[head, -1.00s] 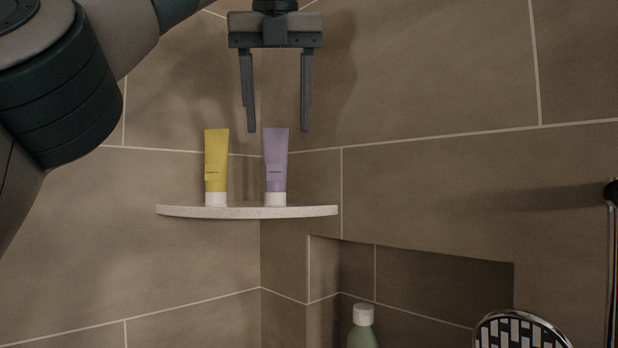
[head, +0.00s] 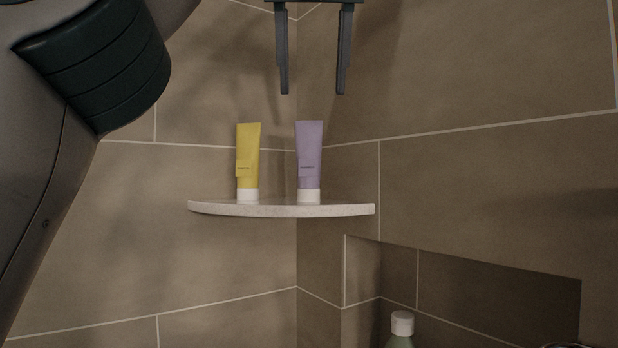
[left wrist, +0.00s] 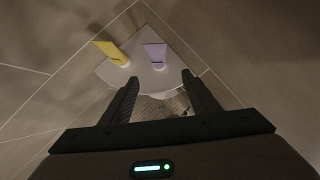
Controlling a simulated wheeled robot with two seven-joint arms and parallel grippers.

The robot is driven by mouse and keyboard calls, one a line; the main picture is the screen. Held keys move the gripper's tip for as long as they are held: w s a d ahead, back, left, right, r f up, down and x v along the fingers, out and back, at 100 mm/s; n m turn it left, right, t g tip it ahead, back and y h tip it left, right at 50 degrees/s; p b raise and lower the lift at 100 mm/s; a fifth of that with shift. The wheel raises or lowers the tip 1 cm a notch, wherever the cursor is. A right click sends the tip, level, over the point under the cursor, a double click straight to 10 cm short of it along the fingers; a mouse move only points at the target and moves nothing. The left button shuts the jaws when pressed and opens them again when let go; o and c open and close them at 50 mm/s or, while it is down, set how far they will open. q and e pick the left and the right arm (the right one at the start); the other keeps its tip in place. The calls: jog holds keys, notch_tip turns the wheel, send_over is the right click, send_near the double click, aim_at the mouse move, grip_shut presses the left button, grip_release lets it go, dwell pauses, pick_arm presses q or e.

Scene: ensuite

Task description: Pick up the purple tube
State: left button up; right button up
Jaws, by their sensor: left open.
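The purple tube (head: 309,158) stands upright on its white cap on the corner shelf (head: 340,210). A yellow tube (head: 248,158) stands to its left on the same shelf, with a gap between them. My left gripper (head: 313,93) is open and empty, its fingers pointing down, above the purple tube in the head view. In the left wrist view the purple tube (left wrist: 155,53) shows beyond the open fingers (left wrist: 158,78), with the yellow tube (left wrist: 110,50) to its left. My right gripper is not in view.
Tiled walls meet in a corner behind the shelf. Below right is a wall niche (head: 480,275) with a green bottle (head: 401,328) with a white cap, partly cut off by the frame. The shelf right of the purple tube is bare.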

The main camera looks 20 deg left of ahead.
aim_at(309, 157)
pick_arm(q)
jog(key=b+x, duration=0.1)
jog(key=x, duration=0.9)
jog(key=shift+w+a+f, duration=0.1)
jog(key=shift+w, duration=0.05)
jog(key=shift+w+f, duration=0.35)
jog(key=shift+f, duration=0.2)
jog(key=shift+w+a+f+p, duration=0.4)
jog(key=shift+w+f+p, duration=0.15)
jog(key=shift+f, duration=0.25)
jog(key=shift+p+x, duration=0.4)
jog(key=shift+x, duration=0.55)
jog(key=shift+w+a+f, duration=0.2)
jog(key=shift+w+f, duration=0.1)
jog(key=shift+f, duration=0.25)
jog(key=c, duration=1.2)
